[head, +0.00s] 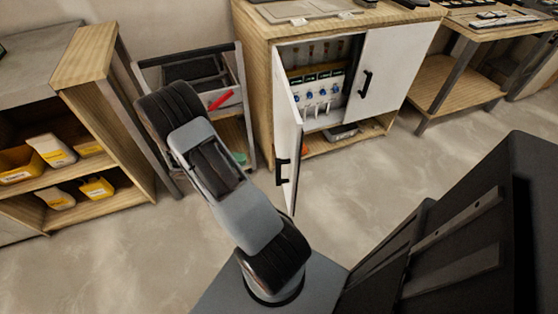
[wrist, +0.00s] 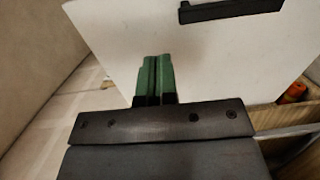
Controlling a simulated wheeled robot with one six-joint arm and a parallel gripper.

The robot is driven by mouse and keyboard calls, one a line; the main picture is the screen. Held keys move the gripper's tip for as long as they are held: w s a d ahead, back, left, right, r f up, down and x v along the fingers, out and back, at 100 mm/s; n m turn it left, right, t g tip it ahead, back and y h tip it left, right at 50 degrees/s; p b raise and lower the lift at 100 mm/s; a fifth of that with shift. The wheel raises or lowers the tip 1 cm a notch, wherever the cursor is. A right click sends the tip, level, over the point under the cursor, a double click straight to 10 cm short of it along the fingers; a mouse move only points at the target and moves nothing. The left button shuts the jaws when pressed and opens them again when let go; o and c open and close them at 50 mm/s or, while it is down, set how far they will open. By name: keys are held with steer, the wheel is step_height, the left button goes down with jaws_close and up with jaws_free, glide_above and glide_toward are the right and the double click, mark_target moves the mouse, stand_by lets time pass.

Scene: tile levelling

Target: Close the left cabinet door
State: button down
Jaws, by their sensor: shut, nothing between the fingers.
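The wooden cabinet (head: 259,60) stands at the top middle of the head view. Its left door (head: 287,120) is white with a black handle (head: 282,172) and stands open, swung out toward me. Its right door (head: 390,65) is closed and has a black handle (head: 366,84). In the wrist view the white door panel (wrist: 215,55) fills much of the picture, with a dark handle (wrist: 230,9) at its top. My gripper (wrist: 155,60), with green fingers, is shut and empty in front of this panel. Whether the fingers touch it I cannot tell. The head view does not show the fingertips.
Shelves with tools (head: 318,90) show inside the open half of the cabinet. A grey-framed cart (head: 243,98) stands left of the door. A wooden shelf with yellow-and-white bins (head: 52,150) is at far left. A workbench (head: 455,85) is at right. The floor before the cabinet is clear.

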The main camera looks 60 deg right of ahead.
mark_target(291, 153)
steer(key=b+x, duration=0.1)
steer(key=x, duration=1.3)
steer(key=shift+d+f, duration=0.1)
